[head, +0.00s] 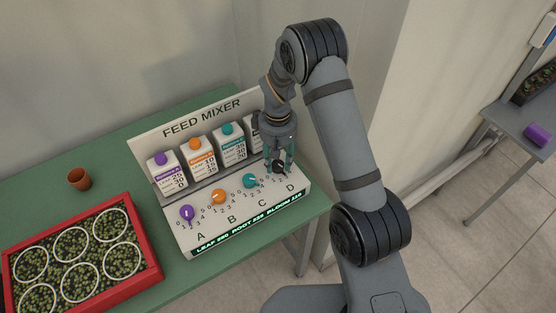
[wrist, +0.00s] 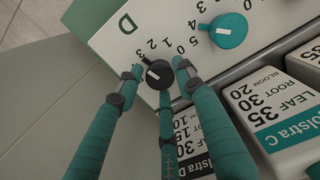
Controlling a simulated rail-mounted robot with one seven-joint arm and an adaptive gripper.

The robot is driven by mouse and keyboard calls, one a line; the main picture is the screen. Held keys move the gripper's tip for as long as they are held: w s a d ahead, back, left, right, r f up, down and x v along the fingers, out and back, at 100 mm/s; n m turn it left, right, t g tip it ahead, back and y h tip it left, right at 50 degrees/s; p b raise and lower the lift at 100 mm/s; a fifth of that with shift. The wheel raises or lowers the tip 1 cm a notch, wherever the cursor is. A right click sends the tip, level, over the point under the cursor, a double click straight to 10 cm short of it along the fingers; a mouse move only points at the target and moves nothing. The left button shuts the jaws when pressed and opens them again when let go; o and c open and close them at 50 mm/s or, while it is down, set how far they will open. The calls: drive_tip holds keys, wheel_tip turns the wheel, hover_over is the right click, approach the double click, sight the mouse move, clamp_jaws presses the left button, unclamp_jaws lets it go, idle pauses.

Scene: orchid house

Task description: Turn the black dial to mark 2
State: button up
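The black dial (wrist: 158,75) sits above the letter D on the white feed mixer panel (head: 236,223). In the wrist view its white pointer line aims to the left and slightly up, toward the side past mark 3; the exact mark is hidden by a finger. Marks 1, 2 and 3 show beside the dial. My gripper (wrist: 157,72) is at the dial, its teal fingers spread around it. Small gaps seem to show between fingertips and dial, so it looks open; contact is hard to judge. In the head view my gripper (head: 279,166) hides part of the dial.
The purple dial (head: 187,213), orange dial (head: 219,197) and teal dial (head: 250,181) stand left of it. A red tray (head: 150,265) and brown pot (head: 79,179) are on the green table (head: 120,183).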

drive_tip(key=c, duration=0.8)
drive_tip(key=shift+f+m+b, duration=0.1)
drive_tip(key=shift+m+b, duration=0.2)
drive_tip(key=shift+b, duration=0.1)
drive_tip(key=shift+f+m+b, duration=0.1)
drive_tip(key=shift+m+b, duration=0.75)
drive_tip(key=shift+m, duration=0.05)
drive_tip(key=shift+m+b, duration=1.45)
drive_tip(key=shift+m, duration=0.35)
drive_tip(key=shift+r, duration=0.2)
drive_tip(key=o, duration=1.2)
